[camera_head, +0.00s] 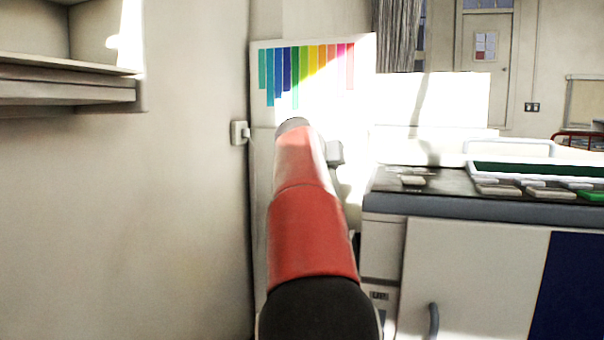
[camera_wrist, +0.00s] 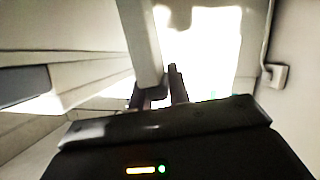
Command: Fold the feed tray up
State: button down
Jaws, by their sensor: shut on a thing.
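My gripper (camera_wrist: 160,92) shows in the wrist view as two dark fingers. They are closed on the lower end of a long pale bar-like edge (camera_wrist: 140,42), which I take to be the feed tray seen nearly edge-on. In the head view my red arm reaches forward and hides my fingers and the spot they hold. I cannot make out the tray's full shape or its angle there.
A tall white panel with coloured stripes (camera_head: 308,75) stands behind my arm. A cabinet with a dark top (camera_head: 470,260) stands close on the right, with a green-lined tray (camera_head: 540,170) and small flat pieces. A plain wall (camera_head: 130,220) and shelf (camera_head: 65,90) are left.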

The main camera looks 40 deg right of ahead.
jog(key=shift+s+d+r, duration=0.15)
jog(key=shift+s+d, duration=0.65)
jog(key=shift+s, duration=0.25)
jog(key=shift+s+d+r, duration=0.1)
jog(key=shift+s+d, duration=0.7)
jog(key=shift+s, duration=0.3)
jog(key=c, duration=1.4)
grip_release()
jog(key=shift+d+m, duration=0.1)
jog(key=shift+m, duration=0.2)
jog(key=shift+o, duration=0.2)
jog(key=b+v, duration=0.1)
jog(key=v, duration=0.7)
